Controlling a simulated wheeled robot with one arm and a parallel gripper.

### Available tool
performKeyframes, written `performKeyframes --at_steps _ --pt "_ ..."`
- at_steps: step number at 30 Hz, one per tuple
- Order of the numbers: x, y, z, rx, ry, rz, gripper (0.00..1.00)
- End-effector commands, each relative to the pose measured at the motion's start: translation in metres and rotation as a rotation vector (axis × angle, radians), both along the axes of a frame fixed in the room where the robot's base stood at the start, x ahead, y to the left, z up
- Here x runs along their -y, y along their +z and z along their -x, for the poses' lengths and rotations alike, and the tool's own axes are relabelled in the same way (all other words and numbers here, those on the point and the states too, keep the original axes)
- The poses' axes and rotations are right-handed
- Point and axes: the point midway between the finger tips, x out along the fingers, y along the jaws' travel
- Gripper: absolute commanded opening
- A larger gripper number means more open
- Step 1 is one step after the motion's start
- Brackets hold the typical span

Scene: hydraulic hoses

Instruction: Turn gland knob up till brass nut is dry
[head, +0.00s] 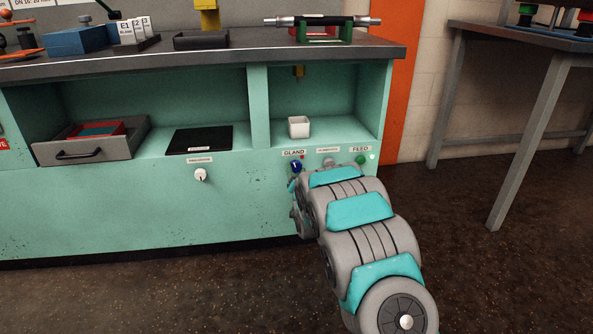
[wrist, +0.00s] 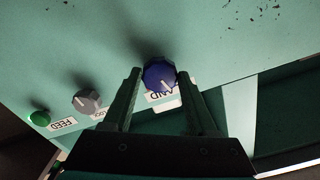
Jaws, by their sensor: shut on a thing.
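The blue gland knob (head: 297,167) is on the front panel of the green bench, under the GLAND label (head: 293,153). In the wrist view the knob (wrist: 158,75), with a white pointer line, sits between the two dark fingers of my gripper (wrist: 160,82), which is shut on it. In the head view my arm hides most of the gripper. A small brass-yellow fitting (head: 298,71), perhaps the brass nut, hangs under the bench top above a white cup (head: 299,127). It is too small to tell whether it is wet.
A grey knob (wrist: 87,101) and a green FEED knob (wrist: 39,118) lie beside the gland knob. A white knob (head: 201,175) is further left on the panel. An open drawer (head: 133,139) and a black plate (head: 199,140) are in the left bay. Floor ahead of the bench is clear.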

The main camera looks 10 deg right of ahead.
Motion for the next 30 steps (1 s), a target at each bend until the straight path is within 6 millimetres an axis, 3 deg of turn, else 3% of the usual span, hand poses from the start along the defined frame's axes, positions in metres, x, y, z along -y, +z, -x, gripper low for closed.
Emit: performKeyframes --at_steps 17,18,25,30 --pt "0.0000 -0.0008 0.0000 -0.001 0.000 -0.038 0.02" --pt "0.0001 -0.0007 0.0000 -0.001 0.000 -0.038 0.62" --pt "0.0001 -0.0004 -0.0001 0.000 0.000 -0.038 0.88" --pt "0.0000 -0.0001 -0.0001 0.000 0.000 -0.038 0.88"
